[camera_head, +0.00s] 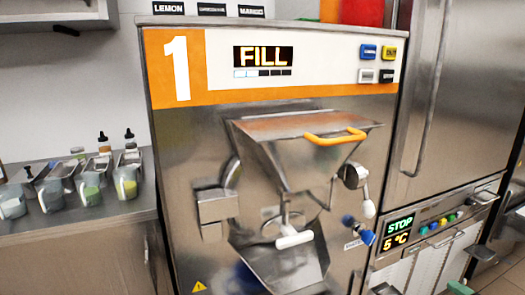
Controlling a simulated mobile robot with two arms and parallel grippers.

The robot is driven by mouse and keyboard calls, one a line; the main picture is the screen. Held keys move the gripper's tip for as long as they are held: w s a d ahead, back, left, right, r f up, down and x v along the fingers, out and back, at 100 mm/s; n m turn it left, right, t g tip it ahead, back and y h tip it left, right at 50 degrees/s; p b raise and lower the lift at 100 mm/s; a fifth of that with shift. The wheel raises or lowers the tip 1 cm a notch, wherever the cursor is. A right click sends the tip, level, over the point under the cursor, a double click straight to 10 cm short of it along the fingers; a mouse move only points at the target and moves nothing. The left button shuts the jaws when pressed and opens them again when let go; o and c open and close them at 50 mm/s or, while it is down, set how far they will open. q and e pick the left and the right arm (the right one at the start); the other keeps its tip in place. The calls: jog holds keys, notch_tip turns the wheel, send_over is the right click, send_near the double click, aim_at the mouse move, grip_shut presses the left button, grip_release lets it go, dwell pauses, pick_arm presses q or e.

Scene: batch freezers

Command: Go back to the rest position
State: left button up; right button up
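Neither of my grippers can be made out in the head view. In front of me stands a steel batch freezer (190,140) with an orange "1" panel. Its display (263,57) reads FILL. The hopper lid (290,124) with an orange handle (335,136) looks closed. Below it are a white-gripped lever (295,240) and a steel chute (285,268).
A steel counter (100,225) on the left holds several cups with coloured contents (90,190) and bottles (130,140). A tall steel cabinet (460,90) stands on the right, above a unit whose display (399,225) reads STOP. Some floor shows at the lower right.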

jog(key=s+d+f+m+g+h+p, duration=0.1)
jog(key=s+d+f+m+h, duration=0.2)
jog(key=f, duration=0.6)
jog(key=s+d+f+m+g+h+p, duration=0.1)
jog(key=f+m+h, duration=0.2)
jog(key=f+m, duration=0.35)
jog(key=s+a+f+m+g+h, duration=0.1)
jog(key=s+f+g, duration=0.1)
jog(key=s+f, duration=0.45)
jog(key=s+a+f+m+g+h, duration=0.1)
jog(key=s+f+m, duration=0.15)
jog(key=f, duration=0.75)
pick_arm(q)
notch_tip(320, 180, up, 5)
jog(key=p, duration=0.2)
jog(key=shift+a+p, duration=0.1)
jog(key=shift+p, duration=0.3)
pick_arm(e)
jog(key=s+a+f+m+g, duration=0.1)
jog(key=s+a+f+g, duration=0.2)
jog(key=s, duration=0.7)
jog(key=s+a+f+m+g, duration=0.2)
jog(key=s+a+f+g, duration=0.1)
jog(key=s+a+f, duration=0.4)
jog(key=s+a+f+m+g+y, duration=0.1)
jog(key=s+a+f+g, duration=0.3)
jog(key=s+a, duration=0.7)
notch_tip(320, 180, down, 2)
jog(key=shift+s+m, duration=0.3)
jog(key=shift+s, duration=0.65)
